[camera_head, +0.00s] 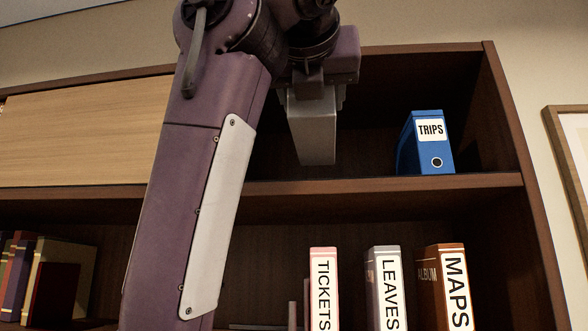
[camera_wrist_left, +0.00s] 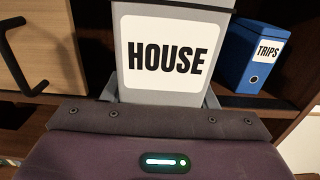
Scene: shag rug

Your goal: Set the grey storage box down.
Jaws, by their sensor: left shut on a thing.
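The grey storage box (camera_head: 314,140) hangs in my left gripper (camera_head: 312,93) in front of the open upper compartment of the bookcase. In the left wrist view the box (camera_wrist_left: 122,45) carries a white label reading HOUSE. My left gripper is shut on it, with a finger at each side. In the head view the box's lower end shows a little above the shelf's front edge (camera_head: 400,186). I cannot tell how deep in the compartment it is or whether it touches the shelf. My left arm hides part of the compartment. My right gripper is not in view.
A blue TRIPS binder (camera_head: 405,150) stands on the upper shelf, right of the box, with a gap between them. A light wooden door (camera_head: 80,132) covers the left side. Below stand the TICKETS (camera_head: 323,256), LEAVES (camera_head: 384,253) and MAPS (camera_head: 445,250) binders.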

